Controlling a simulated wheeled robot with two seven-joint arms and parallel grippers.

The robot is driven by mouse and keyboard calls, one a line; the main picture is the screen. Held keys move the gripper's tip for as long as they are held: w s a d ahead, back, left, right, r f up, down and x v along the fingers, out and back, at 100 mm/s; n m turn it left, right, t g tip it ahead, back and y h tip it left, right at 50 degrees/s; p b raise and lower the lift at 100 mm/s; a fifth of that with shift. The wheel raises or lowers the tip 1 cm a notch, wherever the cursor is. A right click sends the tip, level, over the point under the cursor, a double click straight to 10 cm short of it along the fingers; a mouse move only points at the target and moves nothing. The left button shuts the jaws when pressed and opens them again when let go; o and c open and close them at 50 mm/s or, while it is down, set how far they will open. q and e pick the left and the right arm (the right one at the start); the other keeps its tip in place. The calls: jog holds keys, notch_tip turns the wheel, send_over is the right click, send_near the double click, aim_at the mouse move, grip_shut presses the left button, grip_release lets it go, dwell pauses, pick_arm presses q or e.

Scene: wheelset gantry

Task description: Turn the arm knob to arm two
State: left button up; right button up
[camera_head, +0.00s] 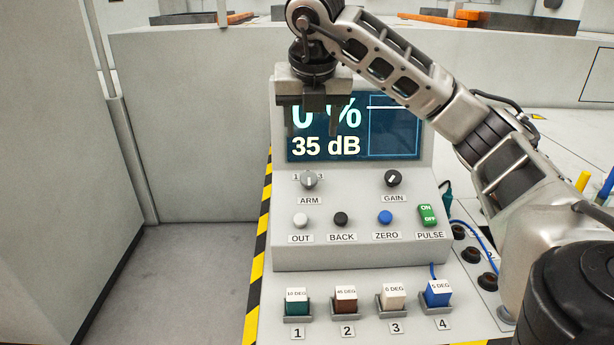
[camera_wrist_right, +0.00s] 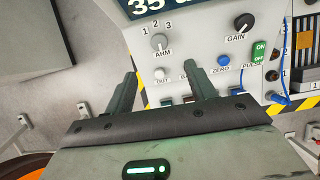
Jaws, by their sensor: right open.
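The grey arm knob (camera_head: 309,180) sits on the upright face of the console, above the label ARM. It also shows in the right wrist view (camera_wrist_right: 159,42), with the numbers 1, 2 and 3 around its upper side. I cannot tell surely which number its pointer faces. My right gripper (camera_head: 314,112) is in front of the screen, above the knob and apart from it. In the right wrist view its two fingers (camera_wrist_right: 162,76) are spread with nothing between them, and the knob shows beyond the gap. My left gripper is not in view.
The black gain knob (camera_head: 393,179) is right of the arm knob. Below are the OUT button (camera_head: 300,219), BACK button (camera_head: 340,219), blue ZERO button (camera_head: 385,217) and green PULSE switch (camera_head: 427,215). Several numbered blocks stand in front. The screen (camera_head: 395,140) reads 35 dB.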

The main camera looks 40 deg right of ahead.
aim_at(309, 177)
jog(key=x, duration=1.4)
jog(key=shift+a, duration=0.15)
jog(key=c, duration=1)
